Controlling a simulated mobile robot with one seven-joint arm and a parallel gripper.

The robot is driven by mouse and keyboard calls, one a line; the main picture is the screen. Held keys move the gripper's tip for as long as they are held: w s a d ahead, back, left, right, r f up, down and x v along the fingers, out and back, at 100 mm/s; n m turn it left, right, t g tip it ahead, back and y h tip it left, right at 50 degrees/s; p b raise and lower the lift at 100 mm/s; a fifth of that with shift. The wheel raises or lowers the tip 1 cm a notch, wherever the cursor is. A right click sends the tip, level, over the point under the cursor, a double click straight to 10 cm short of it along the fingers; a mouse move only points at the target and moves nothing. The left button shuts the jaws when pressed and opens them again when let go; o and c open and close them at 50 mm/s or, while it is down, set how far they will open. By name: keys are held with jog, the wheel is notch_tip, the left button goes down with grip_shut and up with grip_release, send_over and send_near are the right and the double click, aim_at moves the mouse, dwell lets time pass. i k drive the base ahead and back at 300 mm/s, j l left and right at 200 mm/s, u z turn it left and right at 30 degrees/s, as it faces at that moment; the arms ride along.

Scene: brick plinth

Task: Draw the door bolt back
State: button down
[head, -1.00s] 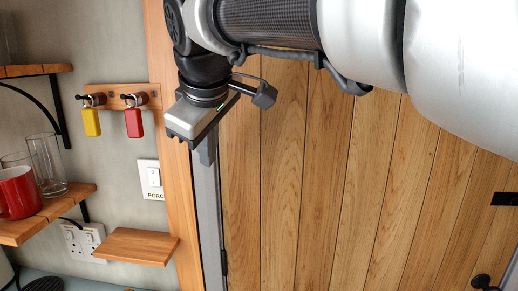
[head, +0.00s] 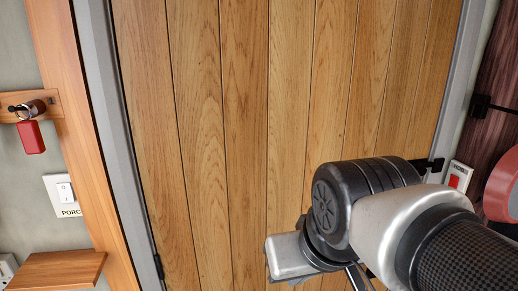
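The wooden plank door (head: 245,130) fills the middle of the head view and looks closed in its grey frame. A short black fitting (head: 430,165), which looks like the door bolt, sits at the door's right edge by the frame. My arm covers its left part, so I cannot tell how far it is slid. My gripper (head: 290,257) is in front of the lower door, to the left of and lower in the picture than that fitting. Its fingers are hidden or out of frame, so its opening does not show.
A white plate with a red switch (head: 455,178) is right of the door. A black bracket (head: 488,105) and a red round object (head: 502,187) are at the right edge. At left are a red key tag (head: 31,137), a white switch (head: 63,195) and a small wooden shelf (head: 56,270).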

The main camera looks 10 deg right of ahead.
aim_at(422, 171)
jog(key=z, duration=1.4)
jog(key=l, duration=0.3)
jog(key=j, duration=0.3)
